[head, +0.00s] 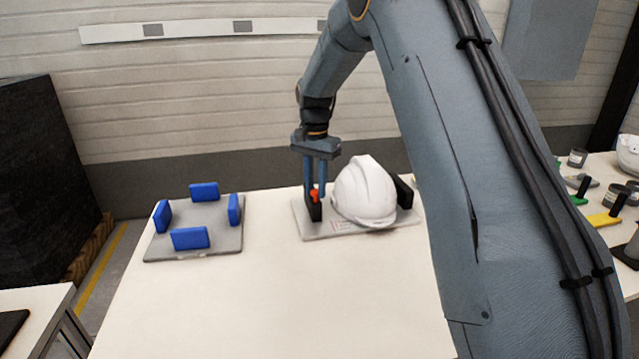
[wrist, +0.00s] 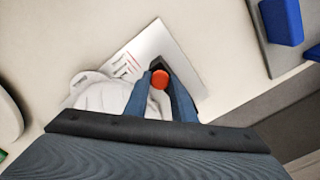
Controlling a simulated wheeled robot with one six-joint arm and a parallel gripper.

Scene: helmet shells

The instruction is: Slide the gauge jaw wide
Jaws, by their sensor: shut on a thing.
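The gauge is a light grey plate (head: 340,230) on the table with a dark upright jaw (head: 313,207) on its left and another dark upright block (head: 404,192) on its right. A white helmet shell (head: 364,192) sits on the plate between them. A red knob (head: 314,195) is at the left jaw; it also shows in the wrist view (wrist: 160,80). My gripper (head: 315,190) points down and is shut on the red knob, with one finger on each side of it. In the wrist view the helmet shell (wrist: 110,95) is partly hidden by my gripper.
A grey plate (head: 215,240) with several blue blocks (head: 190,238) lies to the left on the same table (head: 270,300). The table front is clear. A side table at the right holds another white helmet (head: 629,152) and small tools. A dark cabinet (head: 40,170) stands at the far left.

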